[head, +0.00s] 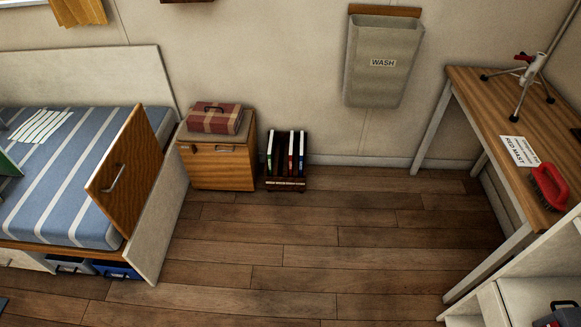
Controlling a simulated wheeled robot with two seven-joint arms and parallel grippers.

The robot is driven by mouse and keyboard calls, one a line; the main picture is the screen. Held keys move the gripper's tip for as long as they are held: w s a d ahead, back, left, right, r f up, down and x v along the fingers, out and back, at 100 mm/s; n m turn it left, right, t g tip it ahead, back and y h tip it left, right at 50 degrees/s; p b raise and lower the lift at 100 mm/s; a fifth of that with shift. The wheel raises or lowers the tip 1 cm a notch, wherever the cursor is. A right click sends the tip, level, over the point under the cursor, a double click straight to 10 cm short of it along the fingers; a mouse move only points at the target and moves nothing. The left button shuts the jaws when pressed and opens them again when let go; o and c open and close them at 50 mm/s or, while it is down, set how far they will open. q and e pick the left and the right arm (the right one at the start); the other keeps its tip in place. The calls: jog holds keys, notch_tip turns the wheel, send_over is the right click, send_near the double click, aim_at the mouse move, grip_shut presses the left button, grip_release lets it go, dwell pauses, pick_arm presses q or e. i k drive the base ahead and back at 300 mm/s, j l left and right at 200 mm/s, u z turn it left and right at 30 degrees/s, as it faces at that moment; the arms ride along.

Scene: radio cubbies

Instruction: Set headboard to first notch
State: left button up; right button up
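A wooden panel with a metal handle (140,150), likely the headboard, stands at the right end of the bed (58,210). It rises above the white end board (158,235) and looks tilted. No notches can be made out, so I cannot tell which one it is in. A pale board (90,80) runs behind the bed along the wall. Neither of my grippers is in view.
A wooden cabinet (222,168) with a plaid case (215,118) and a rack of books (286,160) stand right of the bed. A WASH bag (382,75) hangs on the wall. A desk (480,95) stands at right. The middle floor is clear.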

aim_at(121, 184)
jog(key=u, duration=1.25)
